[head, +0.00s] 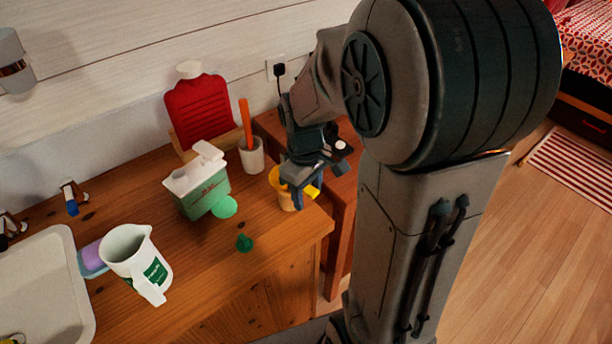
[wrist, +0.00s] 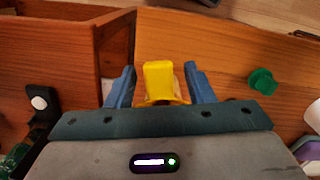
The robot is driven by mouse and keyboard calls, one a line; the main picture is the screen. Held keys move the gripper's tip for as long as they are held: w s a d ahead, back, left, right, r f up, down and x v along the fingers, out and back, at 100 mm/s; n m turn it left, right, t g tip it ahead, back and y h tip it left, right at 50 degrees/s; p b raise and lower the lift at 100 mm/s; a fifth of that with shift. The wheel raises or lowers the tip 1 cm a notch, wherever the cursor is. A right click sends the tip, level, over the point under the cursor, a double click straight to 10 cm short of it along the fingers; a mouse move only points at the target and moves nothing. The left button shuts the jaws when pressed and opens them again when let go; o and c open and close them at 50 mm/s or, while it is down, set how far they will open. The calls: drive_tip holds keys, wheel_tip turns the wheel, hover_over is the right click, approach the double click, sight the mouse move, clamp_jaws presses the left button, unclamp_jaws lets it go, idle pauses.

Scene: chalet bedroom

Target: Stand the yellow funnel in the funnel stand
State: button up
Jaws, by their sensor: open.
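The yellow funnel (wrist: 159,78) shows in the wrist view between the two blue fingers of my gripper (wrist: 159,69), with a gap on each side. In the head view, yellow parts of the funnel (head: 313,191) show by my gripper (head: 303,194), near the right front corner of the wooden counter. A tan cup-like holder, apparently the funnel stand (head: 286,201), stands upright there, and the funnel appears to sit in its top. My fingers and wrist hide part of both, so how deep the funnel sits cannot be told. My gripper is open around the funnel.
Left of the stand are a white cup (head: 252,157) with an orange stick, a green-and-white box (head: 204,190) and a small green piece (head: 244,243). A white jug (head: 137,258) stands near the sink (head: 45,290). A lower wooden piece (head: 342,205) adjoins at right.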

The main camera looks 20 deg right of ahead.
wheel_tip(320, 180, up, 14)
drive_tip(key=shift+w+a+f+p, duration=0.2)
drive_tip(key=shift+f+p, duration=0.05)
drive_tip(key=shift+p, duration=0.15)
idle(0.4)
drive_tip(key=s+a+f+m+t, duration=0.2)
drive_tip(key=s+m, duration=0.4)
drive_tip(key=s, duration=0.4)
wheel_tip(320, 180, down, 2)
drive_tip(key=shift+f+t, duration=0.1)
drive_tip(key=shift+t, duration=0.5)
